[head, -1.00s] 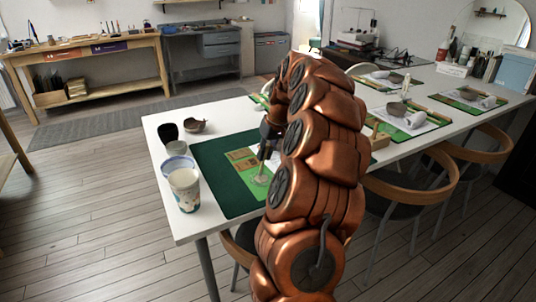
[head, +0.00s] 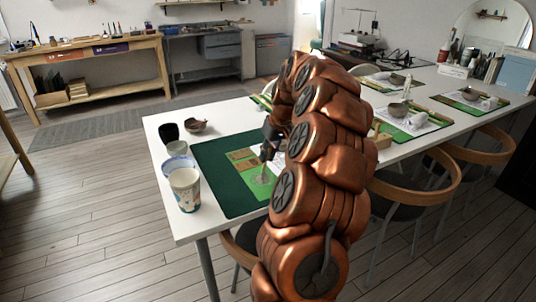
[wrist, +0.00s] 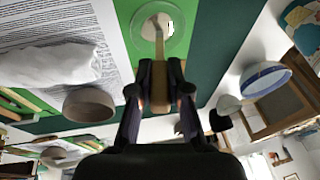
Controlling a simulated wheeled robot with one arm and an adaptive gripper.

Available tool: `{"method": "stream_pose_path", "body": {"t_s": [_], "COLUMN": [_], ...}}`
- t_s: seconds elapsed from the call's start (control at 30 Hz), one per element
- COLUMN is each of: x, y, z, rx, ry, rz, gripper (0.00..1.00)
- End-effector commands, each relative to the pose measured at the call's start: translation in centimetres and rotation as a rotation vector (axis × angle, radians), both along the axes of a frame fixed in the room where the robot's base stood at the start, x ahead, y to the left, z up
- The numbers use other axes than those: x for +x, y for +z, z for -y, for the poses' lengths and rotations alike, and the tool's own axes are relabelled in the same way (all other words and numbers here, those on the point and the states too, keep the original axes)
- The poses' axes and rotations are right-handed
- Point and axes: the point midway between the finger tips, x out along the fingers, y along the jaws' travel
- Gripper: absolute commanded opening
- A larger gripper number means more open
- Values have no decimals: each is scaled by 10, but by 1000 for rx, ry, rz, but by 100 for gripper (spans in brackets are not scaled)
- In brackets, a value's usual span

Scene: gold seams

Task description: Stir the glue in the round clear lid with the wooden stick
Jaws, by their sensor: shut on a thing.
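The round clear lid (wrist: 182,36) lies on a green mat, with pale glue (wrist: 152,27) in its middle. In the head view, the lid (head: 262,179) is small and partly hidden by my arm. My gripper (wrist: 160,86) is shut on the wooden stick (wrist: 159,52), which points away from the fingers into the lid. The stick's far end is over or in the glue; actual contact is hard to tell. In the head view, my gripper (head: 266,152) is just above the lid.
A patterned cup (head: 185,190), a blue-rimmed bowl (head: 178,163) and a dark cup (head: 168,133) stand at the table's left edge. A broken brown bowl (head: 196,126) is behind them. In the wrist view, crumpled white material (wrist: 50,64) lies on printed paper beside the mat.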

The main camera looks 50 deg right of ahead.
Motion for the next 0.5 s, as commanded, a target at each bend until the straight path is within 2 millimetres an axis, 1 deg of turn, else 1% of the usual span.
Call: {"method": "stream_pose_path", "body": {"t_s": [0.5], "x": [-3], "y": [22], "z": [3], "rx": [-3], "ry": [-1], "rz": [2], "gripper": [1]}}
